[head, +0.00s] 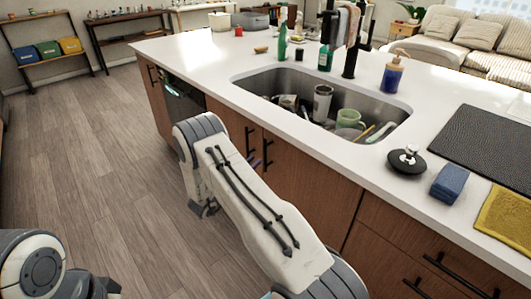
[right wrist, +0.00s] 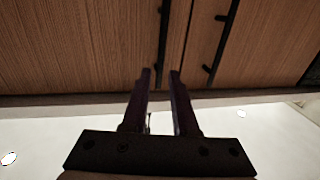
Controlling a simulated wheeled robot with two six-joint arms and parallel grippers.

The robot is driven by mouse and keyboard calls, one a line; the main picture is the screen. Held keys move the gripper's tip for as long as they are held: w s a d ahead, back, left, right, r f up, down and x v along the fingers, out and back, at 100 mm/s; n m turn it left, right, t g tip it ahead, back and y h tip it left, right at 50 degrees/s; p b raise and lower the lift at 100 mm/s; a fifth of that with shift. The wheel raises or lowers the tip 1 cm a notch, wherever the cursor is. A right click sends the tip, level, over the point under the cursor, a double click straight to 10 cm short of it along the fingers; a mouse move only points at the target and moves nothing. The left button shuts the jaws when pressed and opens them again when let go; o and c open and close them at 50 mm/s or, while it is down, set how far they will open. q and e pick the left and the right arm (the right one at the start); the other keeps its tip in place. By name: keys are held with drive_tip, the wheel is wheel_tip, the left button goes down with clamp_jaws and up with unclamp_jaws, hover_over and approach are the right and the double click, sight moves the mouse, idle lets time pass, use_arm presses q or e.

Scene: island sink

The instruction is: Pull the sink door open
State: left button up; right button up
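The sink cabinet has two brown wooden doors below the sink, a left door (head: 228,122) and a right door (head: 310,190). Each has a black vertical bar handle near their shared seam, a left handle (head: 249,140) and a right handle (head: 267,153). My right gripper (right wrist: 160,73) is open, with its two dark fingers pointing at the doors. In the right wrist view, one handle (right wrist: 163,42) lines up with the gap between the fingertips; contact is unclear. The other handle (right wrist: 222,40) is to its right. The doors look shut. My left gripper is out of view.
The white countertop (head: 200,62) overhangs the doors. The sink (head: 330,88) holds dishes, including a green mug (head: 349,119). A soap bottle (head: 393,74), blue sponge (head: 449,184) and yellow cloth (head: 505,215) are on the counter. The wooden floor (head: 90,170) is clear at left.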

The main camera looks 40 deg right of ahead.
hover_over(265, 165)
drive_tip(key=shift+w+d, duration=0.2)
drive_tip(key=shift+d, duration=0.05)
drive_tip(key=shift+c, duration=0.4)
clamp_jaws()
idle(1.1)
